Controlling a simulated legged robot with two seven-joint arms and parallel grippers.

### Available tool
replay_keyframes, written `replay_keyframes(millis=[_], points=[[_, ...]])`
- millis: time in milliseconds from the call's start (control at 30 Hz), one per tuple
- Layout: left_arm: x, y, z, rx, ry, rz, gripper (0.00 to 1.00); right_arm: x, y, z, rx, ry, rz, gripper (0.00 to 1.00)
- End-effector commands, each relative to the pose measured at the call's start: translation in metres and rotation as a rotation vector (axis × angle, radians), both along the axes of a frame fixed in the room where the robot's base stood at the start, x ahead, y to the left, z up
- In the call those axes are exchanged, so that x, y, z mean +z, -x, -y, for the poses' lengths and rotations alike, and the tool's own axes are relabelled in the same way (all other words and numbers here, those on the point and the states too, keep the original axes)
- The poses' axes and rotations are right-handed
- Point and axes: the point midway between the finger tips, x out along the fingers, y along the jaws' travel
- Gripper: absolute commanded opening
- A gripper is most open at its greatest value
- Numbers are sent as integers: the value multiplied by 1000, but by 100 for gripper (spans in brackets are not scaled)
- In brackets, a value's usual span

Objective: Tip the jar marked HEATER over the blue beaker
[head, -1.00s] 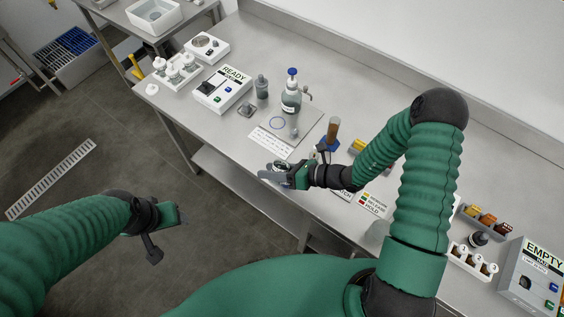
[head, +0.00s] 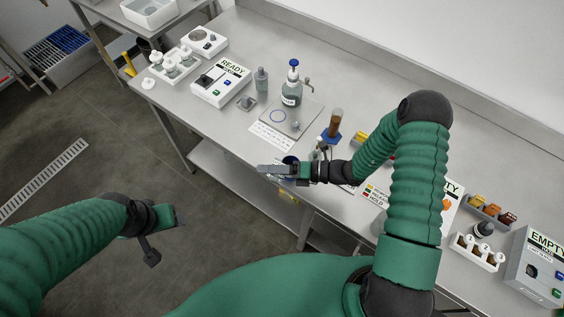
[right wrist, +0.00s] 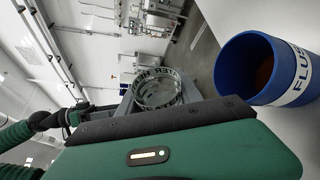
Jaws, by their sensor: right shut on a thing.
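My right gripper (head: 272,170) is shut on a clear glass jar (right wrist: 160,92) with dark lettering that seems to include HEATER. In the right wrist view the jar is between the jaws, and the room appears turned on its side, so the gripper is rolled over. The jar is hard to make out in the head view. The blue beaker (right wrist: 262,68), with a white FLUS… band and something reddish-brown inside, is close beside the jar, apart in the picture. In the head view the beaker (head: 290,160) is partly hidden behind my right gripper. My left gripper (head: 170,216) hangs over the floor; its jaws are unclear.
Behind stand a blue-capped bottle (head: 292,88) on a grey plate, an amber cylinder (head: 335,122) on a blue foot, and the READY box (head: 221,82). At right are a vial rack (head: 477,251) and the EMPTY box (head: 541,268). The bench's front edge runs beneath my right gripper.

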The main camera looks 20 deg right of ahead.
Motion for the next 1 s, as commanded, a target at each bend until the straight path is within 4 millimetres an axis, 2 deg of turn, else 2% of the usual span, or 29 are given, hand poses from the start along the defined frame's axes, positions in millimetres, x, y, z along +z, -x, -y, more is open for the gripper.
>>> replay_keyframes(millis=[300, 1000], points=[[-1, 0, 0, -1, 0, 0, 64, -2, -1, 10, -4, -4, 1, 0], [-1, 0, 0, -1, 0, 0, 64, -4, 1, 18, -3, -4, -2, 0]])
